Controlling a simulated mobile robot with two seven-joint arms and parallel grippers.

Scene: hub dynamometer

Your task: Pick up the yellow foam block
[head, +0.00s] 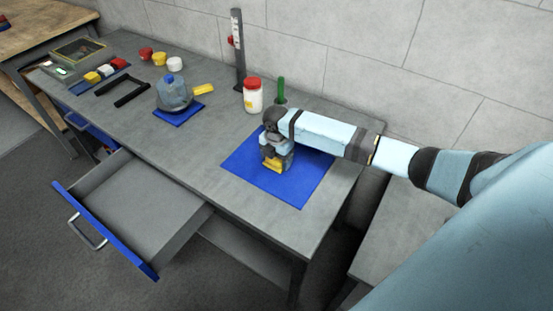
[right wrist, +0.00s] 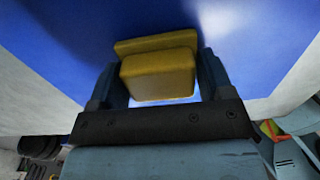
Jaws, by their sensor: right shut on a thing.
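The yellow foam block (head: 273,165) is at my right gripper (head: 276,160), over the blue mat (head: 304,187) on the right part of the bench. In the right wrist view the yellow block (right wrist: 159,75) sits between the two fingers of my right gripper (right wrist: 165,85), which is shut on it. The blue mat (right wrist: 90,30) lies beyond the block. I cannot tell whether the block touches the mat. My left gripper is not in view.
An open empty drawer (head: 140,207) juts from the bench front. A red-lidded jar (head: 253,97), a green cylinder (head: 280,91) and a dark post (head: 238,50) stand behind. A grey-blue jug (head: 174,95) stands on a small blue mat at left.

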